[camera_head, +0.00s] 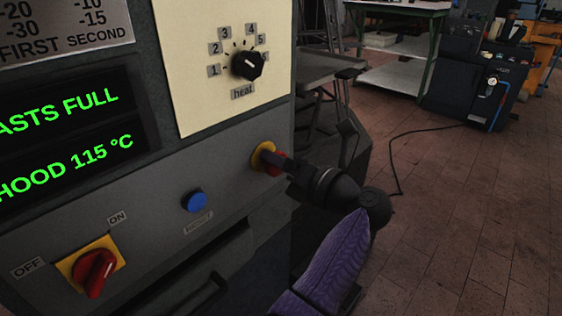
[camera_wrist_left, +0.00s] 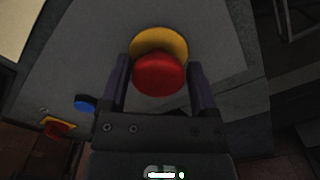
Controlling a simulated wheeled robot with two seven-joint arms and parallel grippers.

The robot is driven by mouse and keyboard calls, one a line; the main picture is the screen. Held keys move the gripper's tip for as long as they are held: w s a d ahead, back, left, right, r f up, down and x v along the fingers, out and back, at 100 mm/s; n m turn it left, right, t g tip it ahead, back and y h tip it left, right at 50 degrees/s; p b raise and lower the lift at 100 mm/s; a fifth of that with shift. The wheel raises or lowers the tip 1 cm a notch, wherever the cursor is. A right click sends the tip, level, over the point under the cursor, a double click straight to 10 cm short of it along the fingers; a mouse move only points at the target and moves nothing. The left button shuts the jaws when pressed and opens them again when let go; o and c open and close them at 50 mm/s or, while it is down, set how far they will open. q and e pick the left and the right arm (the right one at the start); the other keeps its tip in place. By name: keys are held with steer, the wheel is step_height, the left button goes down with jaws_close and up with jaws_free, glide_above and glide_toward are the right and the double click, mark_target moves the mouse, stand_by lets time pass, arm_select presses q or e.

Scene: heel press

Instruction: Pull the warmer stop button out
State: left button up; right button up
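The stop button (camera_head: 282,163) is a red mushroom head on a round yellow collar (camera_head: 263,158), at the right end of the grey control panel. In the left wrist view the red head (camera_wrist_left: 159,75) shows nearly face-on below the yellow collar (camera_wrist_left: 158,42). My left gripper (camera_head: 281,162) is at the button, its arm coming from the lower right of the head view. Its two fingers (camera_wrist_left: 159,80) stand one on each side of the red head with what looks like a narrow gap, so it appears open. Contact is hard to tell. My right gripper is not in view.
On the panel are a blue reset button (camera_head: 195,201), a red OFF/ON switch (camera_head: 95,271) on a yellow plate, a black heat knob (camera_head: 248,66) and a green-lettered display (camera_head: 70,130). A dark handle (camera_head: 205,294) juts out below. Open tiled floor (camera_head: 450,220) lies to the right.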

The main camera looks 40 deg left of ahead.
arm_select(q)
steer(key=shift+o, duration=1.1)
steer(key=d+p, duration=0.1)
steer(key=d, duration=0.9)
steer(key=shift+s+p, duration=0.35)
steer(key=shift+s, duration=0.05)
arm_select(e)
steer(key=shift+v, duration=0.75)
